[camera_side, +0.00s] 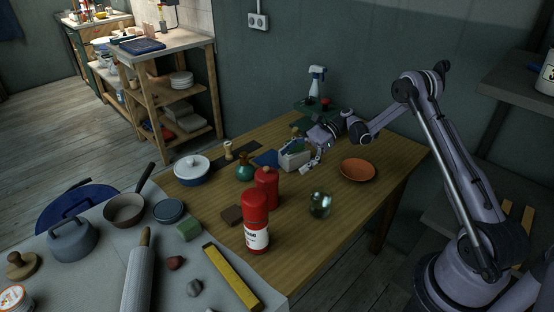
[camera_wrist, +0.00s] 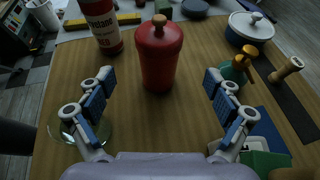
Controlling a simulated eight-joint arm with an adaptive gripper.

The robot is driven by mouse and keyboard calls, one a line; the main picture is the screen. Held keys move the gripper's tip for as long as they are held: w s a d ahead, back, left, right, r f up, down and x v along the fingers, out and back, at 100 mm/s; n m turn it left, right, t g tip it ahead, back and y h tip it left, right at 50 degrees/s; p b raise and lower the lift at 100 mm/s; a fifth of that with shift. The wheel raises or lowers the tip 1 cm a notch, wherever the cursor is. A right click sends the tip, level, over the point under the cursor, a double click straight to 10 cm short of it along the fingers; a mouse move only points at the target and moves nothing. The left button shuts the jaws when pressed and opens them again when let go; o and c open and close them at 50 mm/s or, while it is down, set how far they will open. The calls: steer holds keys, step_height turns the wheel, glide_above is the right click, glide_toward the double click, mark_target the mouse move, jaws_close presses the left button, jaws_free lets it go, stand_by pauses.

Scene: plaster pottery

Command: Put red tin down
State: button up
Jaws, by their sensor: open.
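The red tin (camera_wrist: 158,58), with a pale wooden knob on its lid, stands upright on the wooden table ahead of my gripper in the wrist view. In the side view the red tin (camera_side: 267,187) stands behind a red labelled cylinder (camera_side: 256,222), which hides part of it. My gripper (camera_wrist: 156,92) is open, its blue-padded fingers wide apart with nothing between them. The tin appears beyond the fingertips and apart from them. In the side view my gripper (camera_side: 313,158) is over the back part of the table, beside a pale box (camera_side: 295,160).
A glass jar (camera_side: 320,205) stands right of the tin, and an orange bowl (camera_side: 357,170) lies behind it. A teal bottle (camera_wrist: 238,68), a white-lidded blue pot (camera_wrist: 250,27) and a wooden peg-like piece (camera_wrist: 287,68) are right in the wrist view. Bare table lies between gripper and tin.

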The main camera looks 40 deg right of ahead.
glide_toward(258, 185)
steer(key=w+f, duration=0.1)
steer(key=f, duration=0.1)
steer(key=shift+a+r+x, duration=0.1)
steer(key=shift+r+x, duration=0.1)
steer(key=shift+x, duration=0.75)
steer(key=shift+a+r+x, duration=0.1)
steer(key=shift+r+x, duration=0.05)
steer(key=shift+x, duration=0.8)
steer(key=shift+a+r+x, duration=0.1)
steer(key=shift+r+x, duration=0.1)
steer(key=shift+x, duration=0.75)
steer(key=shift+s, duration=0.1)
steer(key=c, duration=1.8)
